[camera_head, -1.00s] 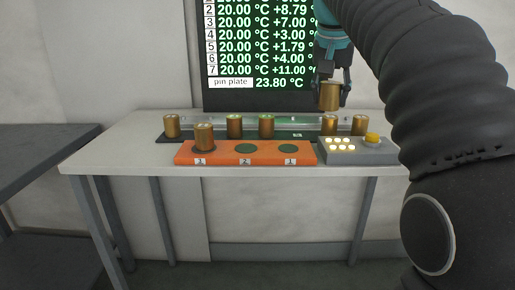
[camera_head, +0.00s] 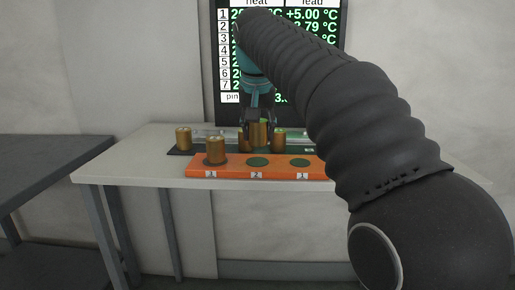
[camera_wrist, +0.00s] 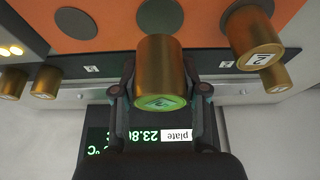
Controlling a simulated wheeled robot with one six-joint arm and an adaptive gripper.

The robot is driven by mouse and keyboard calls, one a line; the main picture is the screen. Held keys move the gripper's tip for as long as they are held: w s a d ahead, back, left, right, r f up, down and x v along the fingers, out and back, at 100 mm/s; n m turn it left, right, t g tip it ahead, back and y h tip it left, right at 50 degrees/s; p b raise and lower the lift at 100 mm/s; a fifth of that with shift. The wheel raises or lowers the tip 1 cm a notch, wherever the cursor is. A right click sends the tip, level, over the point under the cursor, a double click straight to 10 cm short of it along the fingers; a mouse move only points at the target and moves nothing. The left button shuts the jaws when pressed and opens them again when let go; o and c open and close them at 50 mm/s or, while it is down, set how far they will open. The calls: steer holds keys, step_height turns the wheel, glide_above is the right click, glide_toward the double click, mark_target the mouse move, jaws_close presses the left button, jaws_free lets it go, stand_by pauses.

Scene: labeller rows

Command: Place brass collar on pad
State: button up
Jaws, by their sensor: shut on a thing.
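My gripper (camera_head: 258,128) is shut on a brass collar (camera_head: 260,133), upright between the fingers. The wrist view shows this held collar (camera_wrist: 160,75) with a green-marked end face. It is in front of the back row and apart from the orange block (camera_head: 180,166). The block carries round dark green pads: the middle pad (camera_head: 257,162) and right pad (camera_head: 299,163) are bare. Another brass collar (camera_head: 215,149) stands on the left pad; it also shows in the wrist view (camera_wrist: 250,35). Whether the held collar touches anything cannot be told.
Behind the block, brass collars stand on a dark strip, one at left (camera_head: 183,139) and one at right (camera_head: 279,142); others are partly hidden. A lit screen (camera_head: 228,60) is behind. My arm covers the table's right side. A grey table (camera_head: 50,155) stands left.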

mark_target(257, 146)
steer(key=shift+f+b, duration=0.65)
steer(key=shift+f, duration=1.35)
steer(key=shift+f, duration=0.15)
steer(key=o, duration=1.3)
steer(key=shift+a, duration=0.1)
steer(key=shift+c, duration=0.2)
steer(key=p+v, duration=0.3)
steer(key=v, duration=0.9)
